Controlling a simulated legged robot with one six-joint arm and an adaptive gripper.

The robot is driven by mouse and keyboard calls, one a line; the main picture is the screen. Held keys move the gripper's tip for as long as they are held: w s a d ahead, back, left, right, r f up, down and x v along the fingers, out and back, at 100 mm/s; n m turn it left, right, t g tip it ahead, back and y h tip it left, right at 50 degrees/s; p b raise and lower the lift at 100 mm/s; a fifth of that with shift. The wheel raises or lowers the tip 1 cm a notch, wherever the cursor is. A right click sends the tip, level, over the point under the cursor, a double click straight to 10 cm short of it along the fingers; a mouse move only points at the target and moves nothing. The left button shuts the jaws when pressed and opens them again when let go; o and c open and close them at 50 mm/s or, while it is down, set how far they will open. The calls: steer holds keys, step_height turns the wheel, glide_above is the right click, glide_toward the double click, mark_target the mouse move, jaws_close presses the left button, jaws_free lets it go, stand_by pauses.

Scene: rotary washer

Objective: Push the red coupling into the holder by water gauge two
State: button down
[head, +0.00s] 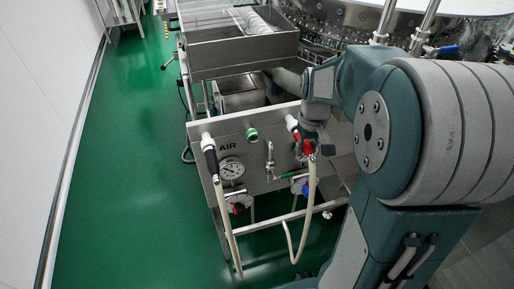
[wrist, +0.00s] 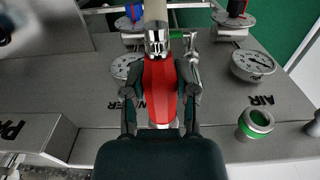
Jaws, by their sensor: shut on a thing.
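The red coupling (wrist: 160,88) is in my gripper (wrist: 160,105), with a finger pressed on each side. Its metal collar and pale hose point away from the gripper in the wrist view. In the head view the red coupling (head: 308,147) is at the right part of the steel panel, close to a white cylindrical fitting (head: 292,123). The hose (head: 304,210) hangs down from it. My gripper hides the coupling's panel-side end, so I cannot tell whether it touches a holder. A gauge (wrist: 125,65) shows partly behind the coupling; its number is not readable.
The panel (head: 248,168) also bears a green-ringed fitting (head: 252,133), a metal tap (head: 270,160), and an AIR gauge (head: 231,168). A black coupling (head: 209,150) with a hose sits at its left. A steel basin (head: 235,55) stands behind. Green floor is clear to the left.

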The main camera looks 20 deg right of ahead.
steer(key=shift+w, duration=0.35)
steer(key=shift+c, duration=1.6)
jaws_free()
step_height(320, 180, up, 12)
steer(key=s+a+f+t, duration=0.1)
steer(key=s+a+t, duration=0.4)
steer(key=s+a, duration=0.7)
steer(key=s, duration=0.3)
steer(key=shift+s+f+t, duration=0.25)
steer(key=shift+f+t, duration=0.05)
